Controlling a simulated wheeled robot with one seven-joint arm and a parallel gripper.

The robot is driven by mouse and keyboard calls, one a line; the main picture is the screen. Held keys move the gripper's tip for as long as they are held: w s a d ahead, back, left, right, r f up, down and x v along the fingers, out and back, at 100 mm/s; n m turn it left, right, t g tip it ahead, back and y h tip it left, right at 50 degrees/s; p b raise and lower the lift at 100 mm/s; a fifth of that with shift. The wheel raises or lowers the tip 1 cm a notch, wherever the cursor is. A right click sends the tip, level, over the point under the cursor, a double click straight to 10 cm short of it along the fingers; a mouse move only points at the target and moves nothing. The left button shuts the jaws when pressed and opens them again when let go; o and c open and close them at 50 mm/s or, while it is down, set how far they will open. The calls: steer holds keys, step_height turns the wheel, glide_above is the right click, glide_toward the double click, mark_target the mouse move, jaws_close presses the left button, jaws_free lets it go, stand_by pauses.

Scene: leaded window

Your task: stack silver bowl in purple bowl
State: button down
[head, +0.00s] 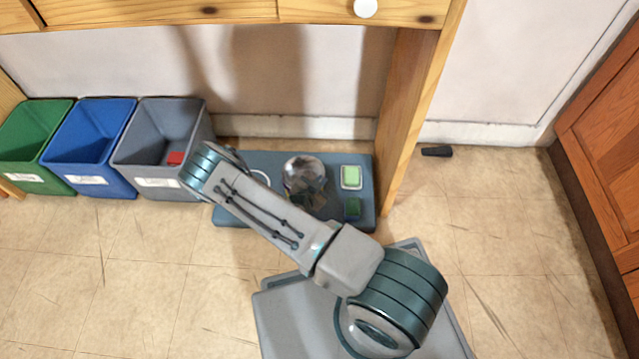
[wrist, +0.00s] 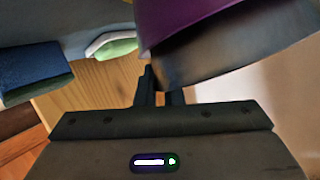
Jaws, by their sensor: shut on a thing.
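The silver bowl (head: 303,172) shows as a shiny round shape over the blue-grey mat in the head view, its lower side partly behind my arm. In the wrist view the dark metallic silver bowl (wrist: 240,58) is close up, its edge at my fingertips. My gripper (wrist: 158,82) is shut on it there. The purple bowl (wrist: 205,18) lies right against the silver bowl in the wrist view; whether the silver one sits inside cannot be told. I cannot make out the purple bowl in the head view, where my forearm also hides my fingertips.
A wooden table leg (head: 407,105) stands close right. Green (head: 35,145), blue (head: 90,145) and grey (head: 160,145) bins stand left.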

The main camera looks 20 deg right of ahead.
steer(key=shift+f, duration=0.1)
steer(key=c, duration=1.5)
jaws_free()
steer(key=shift+c, duration=0.2)
steer(key=shift+r, duration=0.25)
steer(key=p+v, duration=0.4)
steer(key=v, duration=0.8)
steer(key=shift+p, duration=0.3)
